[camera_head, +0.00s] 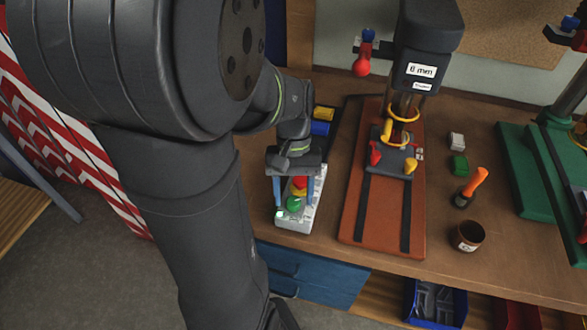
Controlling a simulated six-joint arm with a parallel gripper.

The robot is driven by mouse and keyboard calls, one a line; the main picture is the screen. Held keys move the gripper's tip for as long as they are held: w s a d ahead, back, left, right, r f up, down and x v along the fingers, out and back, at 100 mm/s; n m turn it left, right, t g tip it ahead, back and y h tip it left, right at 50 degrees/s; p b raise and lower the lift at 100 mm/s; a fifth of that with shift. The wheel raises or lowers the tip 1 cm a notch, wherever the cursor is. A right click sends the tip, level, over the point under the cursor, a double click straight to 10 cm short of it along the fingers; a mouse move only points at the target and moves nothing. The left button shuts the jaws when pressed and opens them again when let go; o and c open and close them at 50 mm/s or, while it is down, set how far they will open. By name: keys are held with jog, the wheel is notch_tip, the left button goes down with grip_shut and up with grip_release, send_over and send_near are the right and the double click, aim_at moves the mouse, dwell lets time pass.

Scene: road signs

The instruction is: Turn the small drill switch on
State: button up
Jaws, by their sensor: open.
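The small drill (425,30) stands at the back of the table, dark grey with a white "mm" label and a red-knobbed lever, above a red-brown base. A pale control box (292,225) sits to the left of that base. It carries a green button (294,203), with yellow and red parts just behind it. My gripper (295,206) is open and points down over the box, its two blue-grey fingers on either side of the coloured controls. I cannot tell whether the fingers touch them. My gripper hides part of the box, and I cannot tell the switch's state.
Yellow and blue blocks (320,127) lie behind my gripper. To the right of the base are a white block (457,141), a green block (460,165), an orange-handled tool (474,184) and a brown cup (468,236). A green machine (527,180) stands at far right.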

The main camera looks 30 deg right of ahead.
jog(key=v, duration=1.7)
jog(key=shift+s, duration=0.1)
jog(key=x, duration=1.7)
jog(key=shift+f, duration=0.2)
